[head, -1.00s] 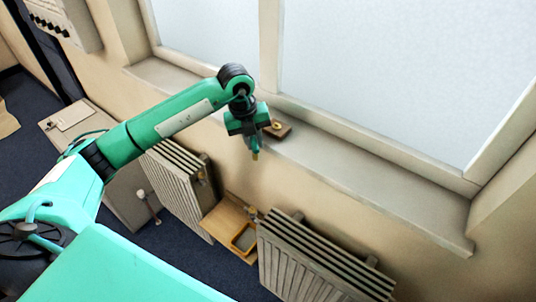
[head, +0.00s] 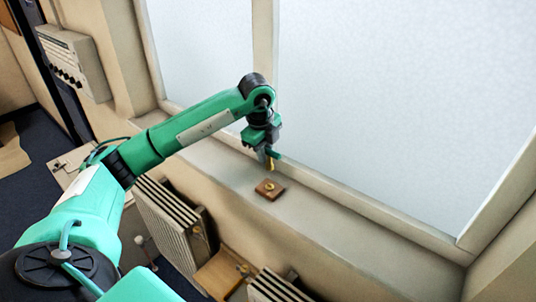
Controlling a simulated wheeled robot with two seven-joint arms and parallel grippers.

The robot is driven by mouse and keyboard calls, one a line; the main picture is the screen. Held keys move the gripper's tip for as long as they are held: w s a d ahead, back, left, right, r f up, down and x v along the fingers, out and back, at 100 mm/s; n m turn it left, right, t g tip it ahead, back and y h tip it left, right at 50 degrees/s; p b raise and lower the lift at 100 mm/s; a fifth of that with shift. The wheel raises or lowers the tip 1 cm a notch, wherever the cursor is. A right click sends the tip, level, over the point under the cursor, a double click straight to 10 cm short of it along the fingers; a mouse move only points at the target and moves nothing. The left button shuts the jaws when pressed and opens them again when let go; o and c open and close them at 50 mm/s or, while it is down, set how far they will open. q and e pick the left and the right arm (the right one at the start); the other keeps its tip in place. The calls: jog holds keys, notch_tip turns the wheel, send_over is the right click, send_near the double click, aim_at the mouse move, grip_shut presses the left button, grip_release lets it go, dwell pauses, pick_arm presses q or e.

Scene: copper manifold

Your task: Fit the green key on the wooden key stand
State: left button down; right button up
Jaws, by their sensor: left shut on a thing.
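The wooden key stand (head: 264,194) is a small brown block with a brass-coloured round piece on top, and it lies on the window sill. My left gripper (head: 267,153) points down above the stand, close to the window, and is shut on the green key (head: 276,154). A little of the key's green shows beside the jaws, and a brass-coloured part hangs below towards the stand. The jaws hide the rest of the key. A small gap seems to lie between key and stand, but I cannot tell for sure whether they touch. My right gripper is not in view.
The window frame (head: 263,60) rises close behind the gripper. The sill (head: 330,232) is bare to the right of the stand. Below are ribbed radiators (head: 172,228) and a wooden shelf (head: 220,274). A grey box (head: 74,62) hangs on the left wall.

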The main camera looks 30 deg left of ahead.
pick_arm(q)
jog(key=shift+f+b, duration=1.2)
jog(key=shift+f, duration=1.2)
jog(key=shift+f+b, duration=0.15)
jog(key=shift+b, duration=0.25)
jog(key=shift+f+b, duration=0.7)
jog(key=shift+f, duration=0.25)
jog(key=c, duration=1.2)
grip_release()
jog(key=shift+c, duration=0.2)
jog(key=shift+r, duration=0.1)
